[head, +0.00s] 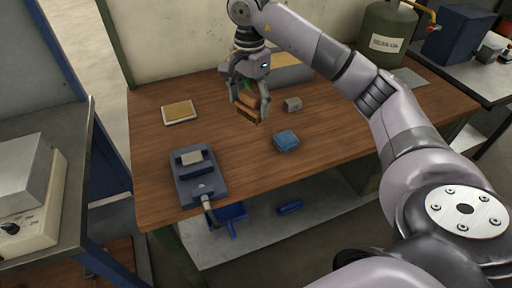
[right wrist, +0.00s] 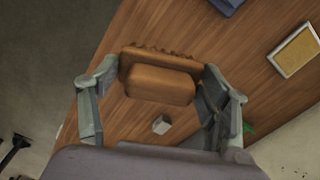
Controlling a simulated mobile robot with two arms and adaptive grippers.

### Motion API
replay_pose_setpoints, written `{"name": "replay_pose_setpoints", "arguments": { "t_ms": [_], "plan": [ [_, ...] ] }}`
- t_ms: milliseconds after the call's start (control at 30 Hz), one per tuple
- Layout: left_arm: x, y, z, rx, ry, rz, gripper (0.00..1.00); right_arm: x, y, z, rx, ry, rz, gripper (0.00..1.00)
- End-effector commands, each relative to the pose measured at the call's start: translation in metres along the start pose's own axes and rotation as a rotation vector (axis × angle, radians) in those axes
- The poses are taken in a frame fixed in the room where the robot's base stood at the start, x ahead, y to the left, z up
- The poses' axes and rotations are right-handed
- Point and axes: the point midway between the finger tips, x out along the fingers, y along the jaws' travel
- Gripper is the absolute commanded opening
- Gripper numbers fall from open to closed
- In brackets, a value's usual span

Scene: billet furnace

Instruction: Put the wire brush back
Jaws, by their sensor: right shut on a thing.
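My right gripper (head: 250,102) is above the back middle of the wooden bench. It is shut on the wire brush (head: 247,108), which has a brown wooden body. In the right wrist view the brush (right wrist: 160,84) sits between both fingers of the gripper (right wrist: 158,90), with its ragged bristle edge at the top. The brush appears to be held above the bench top, though the exact gap is hard to tell. My left gripper does not show in either view.
The wooden bench (head: 235,160) bears a pale tray with a yellow pad (head: 179,112), a blue-grey device (head: 198,178), a blue sponge-like block (head: 286,140) and a small grey block (head: 293,104). A green gas cylinder (head: 387,35) stands at the back right. Bare wood lies around the bench's middle.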

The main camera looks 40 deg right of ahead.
Motion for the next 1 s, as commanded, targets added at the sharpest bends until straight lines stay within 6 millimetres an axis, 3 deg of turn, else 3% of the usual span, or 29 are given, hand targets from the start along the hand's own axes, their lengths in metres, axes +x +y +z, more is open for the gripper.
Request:
{"name": "replay_pose_setpoints", "arguments": {
  "t_ms": [33, 133, 433, 767, 1000],
  "plan": [
    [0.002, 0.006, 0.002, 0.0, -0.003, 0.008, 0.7, 0.016, 0.001, 0.002, -0.001, -0.004, 0.007, 0.44],
    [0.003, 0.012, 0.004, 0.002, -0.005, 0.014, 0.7, 0.039, 0.001, 0.002, 0.0, -0.004, 0.007, 0.44],
    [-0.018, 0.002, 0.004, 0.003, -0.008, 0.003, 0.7, 0.111, 0.001, 0.001, 0.004, -0.002, 0.006, 0.44],
    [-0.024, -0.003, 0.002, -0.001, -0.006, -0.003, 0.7, 0.143, 0.0, 0.001, 0.003, -0.001, 0.002, 0.44],
    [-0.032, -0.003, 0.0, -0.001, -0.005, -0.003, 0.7, 0.176, 0.0, 0.001, 0.004, -0.002, 0.002, 0.44]
  ]
}}
